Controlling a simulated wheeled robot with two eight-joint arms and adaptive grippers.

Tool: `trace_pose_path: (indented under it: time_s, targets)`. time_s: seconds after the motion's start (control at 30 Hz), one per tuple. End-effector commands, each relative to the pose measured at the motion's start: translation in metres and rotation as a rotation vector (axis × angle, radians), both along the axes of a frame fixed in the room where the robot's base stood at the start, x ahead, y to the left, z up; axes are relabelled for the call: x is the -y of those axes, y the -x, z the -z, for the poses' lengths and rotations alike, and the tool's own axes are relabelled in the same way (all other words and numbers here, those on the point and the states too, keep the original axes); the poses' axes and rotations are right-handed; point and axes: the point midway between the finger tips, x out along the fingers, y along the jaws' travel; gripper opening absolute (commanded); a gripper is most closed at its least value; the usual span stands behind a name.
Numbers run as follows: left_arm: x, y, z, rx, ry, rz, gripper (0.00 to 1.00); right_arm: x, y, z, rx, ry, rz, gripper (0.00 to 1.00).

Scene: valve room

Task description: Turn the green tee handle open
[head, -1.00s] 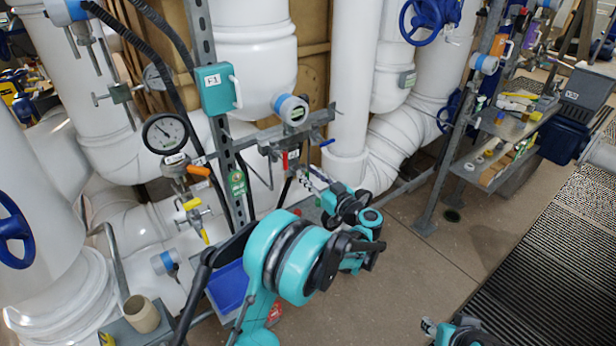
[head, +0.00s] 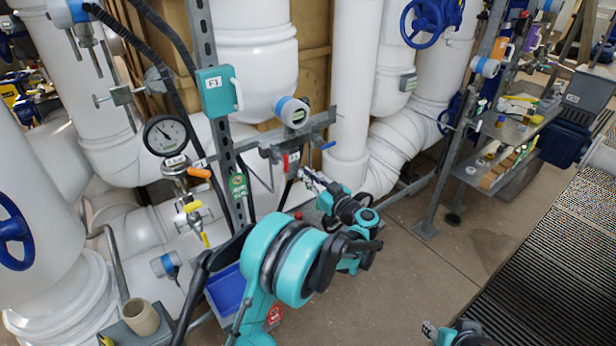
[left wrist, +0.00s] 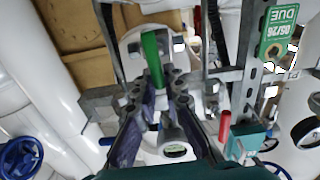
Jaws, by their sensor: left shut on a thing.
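The green tee handle (left wrist: 153,58) shows in the left wrist view, upright between the fingertips of my left gripper (left wrist: 157,92). The fingers are closed in on its lower part. In the head view my left gripper (head: 311,181) reaches to the grey pipe rack, just right of the upright post; the green handle cannot be made out there. Part of my right arm (head: 455,333) shows at the bottom edge of the head view; the state of its gripper cannot be seen.
A red handle (left wrist: 225,126) is close by on the right in the wrist view. A green tag (head: 238,185) hangs on the post. A gauge (head: 166,135), an orange handle (head: 199,172) and a yellow handle (head: 192,206) are left of it.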

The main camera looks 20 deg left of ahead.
Motion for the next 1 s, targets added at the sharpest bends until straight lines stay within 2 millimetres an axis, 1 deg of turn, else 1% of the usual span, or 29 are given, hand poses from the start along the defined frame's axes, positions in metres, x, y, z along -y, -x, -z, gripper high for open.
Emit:
trace_pose_path:
  time_s: [0.27, 1.0]
  targets:
    - [-0.003, 0.004, 0.001, 0.132, 0.103, 0.0, 0.0, 0.0, 0.0, 0.002, 0.0, 0.0, 0.0, 0.4]
    - [-0.012, 0.015, 0.011, 0.682, 0.533, -0.001, 0.0, 0.0, 0.0, 0.011, 0.0, 0.0, 0.0, 0.4]
